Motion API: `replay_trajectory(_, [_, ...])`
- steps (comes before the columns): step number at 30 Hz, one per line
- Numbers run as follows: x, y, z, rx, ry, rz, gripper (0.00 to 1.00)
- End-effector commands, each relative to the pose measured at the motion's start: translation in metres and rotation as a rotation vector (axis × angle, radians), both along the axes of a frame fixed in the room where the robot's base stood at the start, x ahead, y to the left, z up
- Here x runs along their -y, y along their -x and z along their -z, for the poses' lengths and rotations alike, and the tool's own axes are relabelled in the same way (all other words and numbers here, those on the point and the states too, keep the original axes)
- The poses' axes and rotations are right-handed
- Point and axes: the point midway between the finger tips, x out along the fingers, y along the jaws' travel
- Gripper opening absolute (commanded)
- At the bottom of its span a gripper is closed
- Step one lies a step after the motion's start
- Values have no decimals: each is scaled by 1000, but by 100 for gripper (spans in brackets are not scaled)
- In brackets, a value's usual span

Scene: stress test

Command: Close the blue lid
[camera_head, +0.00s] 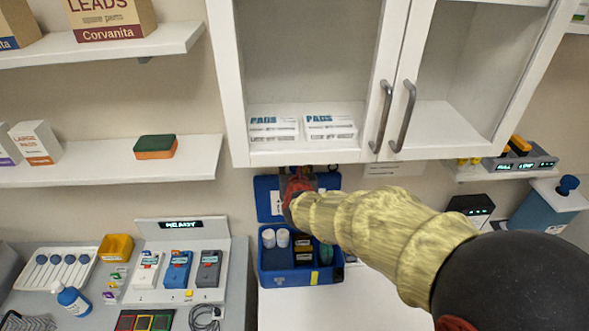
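A blue case (290,277) stands on the white counter below the wall cabinet. Its blue lid (264,197) is raised at the back, upright or nearly so. Inside the case are two white cylinders (275,238) and several dark and yellow items (304,251). My arm reaches in from the lower right. My gripper (298,180), dark with red parts, is in front of the lid and overlaps its middle in the picture. I cannot tell whether it touches the lid. Its fingers are too small and partly hidden to read.
A white wall cabinet (318,158) with glass doors and handles hangs just above the lid. A device station (190,297) stands to the left. A blue container (545,207) and a black box stand to the right. The white counter (315,312) in front is clear.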

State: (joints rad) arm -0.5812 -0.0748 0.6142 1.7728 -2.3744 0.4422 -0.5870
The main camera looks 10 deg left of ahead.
Motion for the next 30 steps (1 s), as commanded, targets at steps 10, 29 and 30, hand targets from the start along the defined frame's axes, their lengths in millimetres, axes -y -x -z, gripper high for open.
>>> replay_trajectory(10, [-1,-4,2,1,1,0,38])
replay_trajectory(29, [-1,-4,2,0,0,0,4])
replay_trajectory(30, [-1,-4,2,0,0,0,1])
